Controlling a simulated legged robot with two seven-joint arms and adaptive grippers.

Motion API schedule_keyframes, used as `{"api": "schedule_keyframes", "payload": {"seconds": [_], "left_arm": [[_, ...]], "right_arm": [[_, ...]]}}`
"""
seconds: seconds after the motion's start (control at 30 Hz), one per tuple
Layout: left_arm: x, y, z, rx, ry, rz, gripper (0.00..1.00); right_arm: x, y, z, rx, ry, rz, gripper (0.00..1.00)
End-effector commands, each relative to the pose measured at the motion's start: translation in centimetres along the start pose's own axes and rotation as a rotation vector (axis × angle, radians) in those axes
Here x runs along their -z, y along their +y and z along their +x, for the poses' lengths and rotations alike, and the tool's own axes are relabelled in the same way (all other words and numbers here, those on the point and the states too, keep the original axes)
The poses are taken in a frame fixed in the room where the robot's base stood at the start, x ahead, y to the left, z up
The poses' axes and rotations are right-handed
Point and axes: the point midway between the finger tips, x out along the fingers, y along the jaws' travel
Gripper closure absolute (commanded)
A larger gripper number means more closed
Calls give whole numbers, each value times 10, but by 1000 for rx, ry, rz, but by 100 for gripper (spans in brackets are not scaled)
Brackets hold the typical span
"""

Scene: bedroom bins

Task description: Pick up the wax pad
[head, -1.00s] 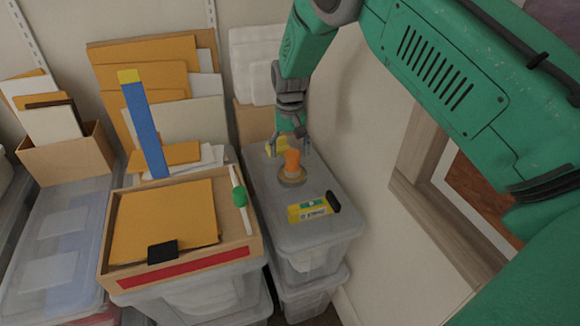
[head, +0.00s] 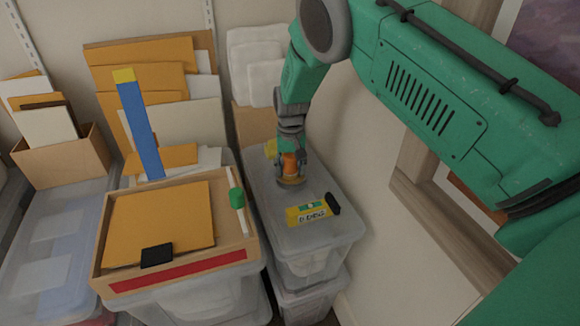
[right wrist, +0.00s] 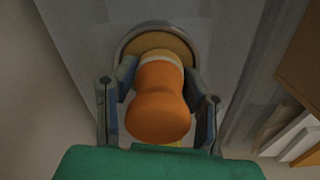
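An orange knob-like handle (right wrist: 158,100) stands upright on a round tan pad with a grey rim (right wrist: 160,42), which I take for the wax pad. In the head view the orange handle (head: 289,165) and the round base (head: 291,182) are on a grey lidded bin. My right gripper (head: 290,160) reaches down over it from above. In the right wrist view its two fingers (right wrist: 160,85) lie on either side of the handle, very close to it. Whether they press on it I cannot tell. My left gripper is not in view.
The bin lid (head: 330,228) also bears a yellow labelled block (head: 306,214), a black piece (head: 333,203) and a yellow item (head: 271,148). A wall and wooden frame (head: 425,195) are at right.

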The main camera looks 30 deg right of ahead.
Motion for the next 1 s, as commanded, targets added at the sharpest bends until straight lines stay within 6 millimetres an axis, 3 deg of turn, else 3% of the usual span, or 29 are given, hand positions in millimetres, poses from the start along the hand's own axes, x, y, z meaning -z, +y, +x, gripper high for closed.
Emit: {"api": "schedule_keyframes", "payload": {"seconds": [0.37,0.8,1.0], "left_arm": [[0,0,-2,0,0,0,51],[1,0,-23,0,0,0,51],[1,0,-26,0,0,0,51]], "right_arm": [[0,1,-4,-3,-2,1,89],[0,0,-86,-1,0,0,89],[0,0,-99,-2,-1,1,89]]}}
